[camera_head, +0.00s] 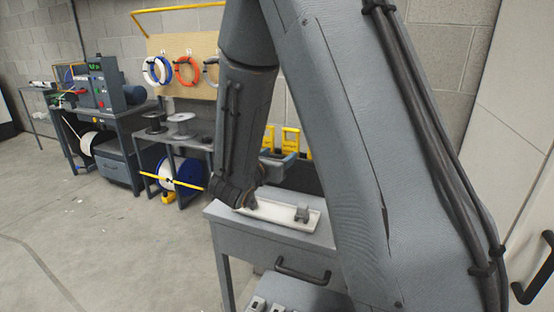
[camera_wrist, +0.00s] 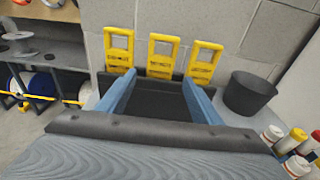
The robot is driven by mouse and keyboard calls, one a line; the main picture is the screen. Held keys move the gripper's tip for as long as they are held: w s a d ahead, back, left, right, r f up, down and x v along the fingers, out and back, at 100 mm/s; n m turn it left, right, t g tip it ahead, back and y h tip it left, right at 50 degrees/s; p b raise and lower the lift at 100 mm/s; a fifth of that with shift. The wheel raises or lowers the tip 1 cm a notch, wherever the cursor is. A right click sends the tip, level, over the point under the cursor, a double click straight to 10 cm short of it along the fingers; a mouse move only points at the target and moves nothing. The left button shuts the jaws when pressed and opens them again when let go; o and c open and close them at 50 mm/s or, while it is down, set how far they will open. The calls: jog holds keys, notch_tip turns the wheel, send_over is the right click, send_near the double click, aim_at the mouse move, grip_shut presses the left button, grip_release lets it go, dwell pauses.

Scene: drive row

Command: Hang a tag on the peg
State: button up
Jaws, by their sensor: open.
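Three yellow tags, the left (camera_wrist: 118,48), middle (camera_wrist: 162,57) and right (camera_wrist: 203,61), stand upright in a row against the block wall at a dark bin (camera_wrist: 150,104) in the wrist view. Each has a square opening at its top and dark print below. My gripper (camera_wrist: 159,80) is open and empty, its two blue-grey fingers apart over the bin and pointing toward the tags. I cannot make out a peg for the tags in either view.
A grey cabinet (camera_head: 270,231) carries a white tray (camera_head: 270,209) with a small grey part. A black cup (camera_wrist: 247,93) and several small bottles (camera_wrist: 290,141) stand right of the bin. Cable coils (camera_head: 187,70) hang on a board at the back left. Floor at left is clear.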

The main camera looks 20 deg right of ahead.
aim_at(290, 147)
jog(key=shift+b+x, duration=1.55)
jog(key=shift+x, duration=3.55)
jog(key=shift+f, duration=0.1)
jog(key=c, duration=0.9)
jog(key=shift+r+p, duration=1.25)
jog(key=shift+r, duration=1.05)
